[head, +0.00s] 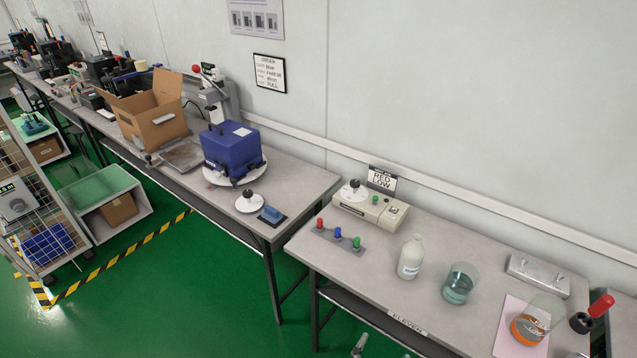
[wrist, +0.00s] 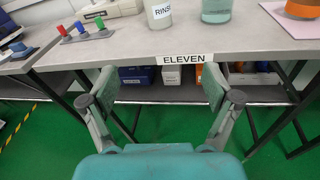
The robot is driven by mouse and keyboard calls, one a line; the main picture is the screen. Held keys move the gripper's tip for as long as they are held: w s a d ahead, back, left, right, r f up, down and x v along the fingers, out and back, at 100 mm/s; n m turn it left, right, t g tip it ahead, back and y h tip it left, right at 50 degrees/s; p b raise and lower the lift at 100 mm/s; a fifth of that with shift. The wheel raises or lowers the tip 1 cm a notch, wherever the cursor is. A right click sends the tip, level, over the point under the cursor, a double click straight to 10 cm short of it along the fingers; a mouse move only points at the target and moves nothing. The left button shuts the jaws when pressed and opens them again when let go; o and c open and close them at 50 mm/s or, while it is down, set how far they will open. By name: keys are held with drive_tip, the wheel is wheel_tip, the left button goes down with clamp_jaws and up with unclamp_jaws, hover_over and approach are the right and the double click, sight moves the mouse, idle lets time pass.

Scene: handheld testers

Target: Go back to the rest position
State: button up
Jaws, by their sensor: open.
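My gripper (wrist: 159,93) is in the wrist view with its two fingers spread apart and nothing between them. It is in front of the edge of the table labelled ELEVEN (wrist: 100,59), facing the label and the shelf below. In the head view only a small tip of my gripper (head: 360,345) shows at the bottom edge, in front of the table (head: 350,268).
On the table stand a rack of red, blue and green handheld pieces (head: 338,240), a white bottle (head: 411,257), a teal beaker (head: 459,284), an orange beaker (head: 530,328) and a beige instrument (head: 370,210). Green floor (head: 190,290) is clear at left.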

drive_tip(key=s+d+f+m+g+y, duration=0.1)
drive_tip(key=s+d+f+m+y, duration=0.2)
drive_tip(key=s+m, duration=0.45)
drive_tip(key=s+d+f+m+g+y, duration=0.15)
drive_tip(key=s+f+m+y, duration=0.25)
drive_tip(key=s, duration=0.6)
drive_tip(key=s+r+m+t, duration=0.2)
drive_tip(key=s+r+m, duration=1.1)
drive_tip(key=m, duration=0.4)
drive_tip(key=shift+s+r+m, duration=0.3)
drive_tip(key=shift+r+m, duration=0.05)
drive_tip(key=shift+r, duration=0.35)
